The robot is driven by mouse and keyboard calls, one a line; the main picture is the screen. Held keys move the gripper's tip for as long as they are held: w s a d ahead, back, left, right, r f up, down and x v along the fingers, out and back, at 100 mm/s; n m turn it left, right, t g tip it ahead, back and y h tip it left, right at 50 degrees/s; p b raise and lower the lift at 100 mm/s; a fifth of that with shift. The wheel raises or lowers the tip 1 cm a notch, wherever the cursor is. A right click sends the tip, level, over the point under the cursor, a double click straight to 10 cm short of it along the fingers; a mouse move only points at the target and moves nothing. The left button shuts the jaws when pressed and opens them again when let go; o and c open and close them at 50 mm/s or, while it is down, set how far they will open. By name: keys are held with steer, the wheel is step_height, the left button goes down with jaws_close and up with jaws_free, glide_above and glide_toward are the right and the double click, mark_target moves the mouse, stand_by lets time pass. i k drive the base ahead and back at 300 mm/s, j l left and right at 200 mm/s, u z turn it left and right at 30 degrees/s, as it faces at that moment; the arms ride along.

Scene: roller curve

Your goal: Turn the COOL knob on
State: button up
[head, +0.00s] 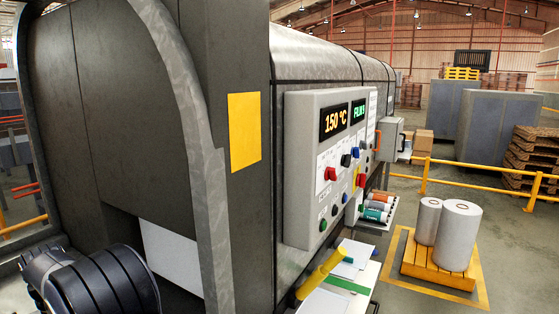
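A grey control panel (312,190) is fixed to the side of the large machine, facing right. It carries two lit displays, an orange one reading 150 °C (335,121) and a green one (359,112). Below them are a red knob (330,174), a black knob (346,160) and a blue knob (356,152). Their labels are too small to read, so I cannot tell which is COOL or how any knob is set. Lower down are a green button (322,225) and other small controls. A dark part of my arm shows at the lower left; my gripper is not in view.
A machine wall with a yellow plate (244,131) and a grey curved frame (185,100) fills the left. A shelf with coloured cylinders (376,207) and a yellow bar (322,273) stick out near the panel. White rolls (459,237) on a yellow pallet stand right.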

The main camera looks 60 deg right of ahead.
mark_target(355, 151)
steer(key=k+j+z, duration=0.15)
steer(key=z, duration=0.25)
steer(key=k+j+z, duration=0.15)
steer(key=z, duration=0.25)
steer(key=k+j+z, duration=0.1)
steer(key=z, duration=0.3)
steer(key=i+z, duration=0.2)
steer(key=z, duration=0.2)
steer(key=i+z, duration=0.15)
steer(key=z, duration=0.25)
